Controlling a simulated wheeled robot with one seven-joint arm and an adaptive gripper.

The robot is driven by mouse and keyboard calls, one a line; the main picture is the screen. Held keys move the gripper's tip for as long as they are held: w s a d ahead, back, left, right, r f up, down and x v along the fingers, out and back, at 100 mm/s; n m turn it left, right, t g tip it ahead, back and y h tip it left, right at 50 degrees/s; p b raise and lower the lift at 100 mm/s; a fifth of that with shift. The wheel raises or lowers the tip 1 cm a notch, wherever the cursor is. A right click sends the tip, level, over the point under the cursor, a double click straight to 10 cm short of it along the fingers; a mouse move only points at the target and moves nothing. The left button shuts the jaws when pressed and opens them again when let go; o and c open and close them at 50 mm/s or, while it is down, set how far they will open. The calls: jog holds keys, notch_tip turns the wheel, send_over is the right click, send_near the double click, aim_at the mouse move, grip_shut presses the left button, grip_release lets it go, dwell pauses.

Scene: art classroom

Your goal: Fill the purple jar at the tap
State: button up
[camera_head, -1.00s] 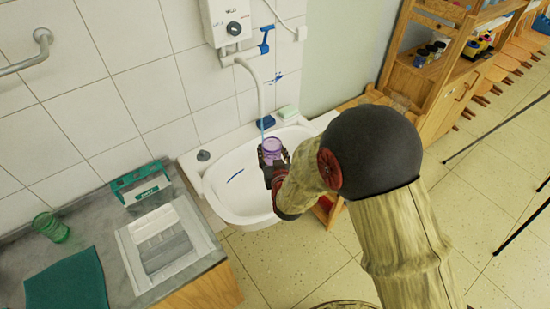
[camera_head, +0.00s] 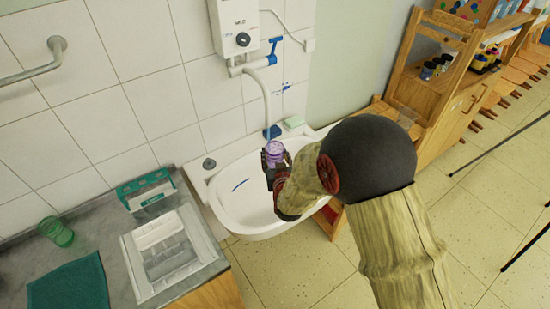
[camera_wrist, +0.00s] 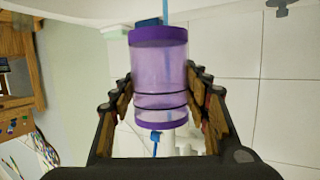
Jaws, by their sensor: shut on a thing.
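The purple jar (camera_head: 275,150) is see-through, with darker purple bands at both ends in the wrist view (camera_wrist: 158,75). My gripper (camera_head: 271,163) is shut around its sides and holds it above the white sink (camera_head: 232,203), close to the wall. In the wrist view my gripper's fingers (camera_wrist: 160,108) press on both sides of the jar. The tap's white spout (camera_head: 266,95) hangs down from below the wall heater, with a blue handle (camera_head: 273,50). A thin blue streak runs down near the spout and jar. I cannot tell whether it enters the jar.
A white wall heater (camera_head: 234,20) is above the sink. Left of the sink, a grey counter (camera_head: 110,240) bears a tray (camera_head: 165,250), a green-and-white box (camera_head: 147,190), a green glass (camera_head: 57,231) and a teal cloth (camera_head: 70,287). Wooden shelves (camera_head: 435,70) stand right.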

jog(key=w+a+b, duration=0.2)
jog(key=w, duration=0.5)
jog(key=shift+a, duration=0.2)
dwell(0.5)
dwell(6.6)
